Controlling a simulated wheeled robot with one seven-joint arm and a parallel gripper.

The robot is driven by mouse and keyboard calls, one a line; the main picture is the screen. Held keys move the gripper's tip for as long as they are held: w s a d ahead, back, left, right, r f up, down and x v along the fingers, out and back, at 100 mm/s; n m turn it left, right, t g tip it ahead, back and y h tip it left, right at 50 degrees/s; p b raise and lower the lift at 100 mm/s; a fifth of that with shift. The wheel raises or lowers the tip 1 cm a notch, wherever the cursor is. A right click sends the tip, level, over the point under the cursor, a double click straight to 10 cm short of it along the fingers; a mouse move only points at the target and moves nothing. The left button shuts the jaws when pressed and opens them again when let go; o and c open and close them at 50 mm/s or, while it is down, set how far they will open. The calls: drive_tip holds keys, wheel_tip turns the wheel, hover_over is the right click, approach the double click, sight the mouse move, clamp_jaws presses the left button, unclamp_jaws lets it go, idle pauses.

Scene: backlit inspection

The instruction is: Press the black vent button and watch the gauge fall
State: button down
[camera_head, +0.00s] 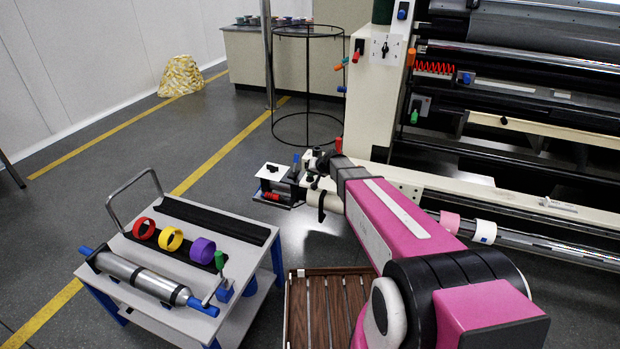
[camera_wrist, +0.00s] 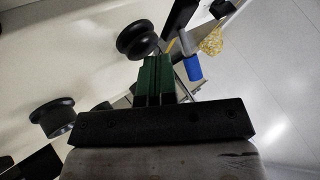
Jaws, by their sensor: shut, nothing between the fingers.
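In the wrist view, a round black mushroom-shaped button (camera_wrist: 138,38) stands out from a pale panel, just beyond my fingertips. A second round black knob (camera_wrist: 52,117) sits on the same panel at lower left. I cannot tell which of the two is the vent button. My gripper (camera_wrist: 157,62) has green fingers, shut together and empty, with their tips close to the first button. Whether they touch it is unclear. In the head view, my gripper is hard to make out at the end of my pink arm. I make out no gauge dial in either view.
A large roller machine (camera_head: 540,115) fills the right, with a pale end cabinet (camera_head: 372,95). A trolley (camera_head: 160,290) bearing colored rings (camera_head: 171,239) and a metal cylinder stands at left. A slatted wooden crate (camera_head: 297,310) is beside my arm. A black wire frame (camera_head: 308,35) stands behind.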

drive_tip(key=shift+r, duration=0.75)
drive_tip(key=shift+r, duration=0.1)
drive_tip(key=shift+r, duration=2.45)
drive_tip(key=s+d+g+h, duration=0.2)
drive_tip(key=s+d, duration=0.3)
drive_tip(key=s, duration=0.5)
drive_tip(key=s+d+g+h, duration=0.2)
drive_tip(key=s+d, duration=0.3)
drive_tip(key=s, duration=0.5)
drive_tip(key=s+d+f+g+h, duration=0.1)
drive_tip(key=s+d, duration=0.4)
drive_tip(key=s, duration=0.6)
drive_tip(key=shift+d+g+h, duration=0.15)
drive_tip(key=shift+g+h, duration=0.45)
drive_tip(key=shift+g, duration=0.3)
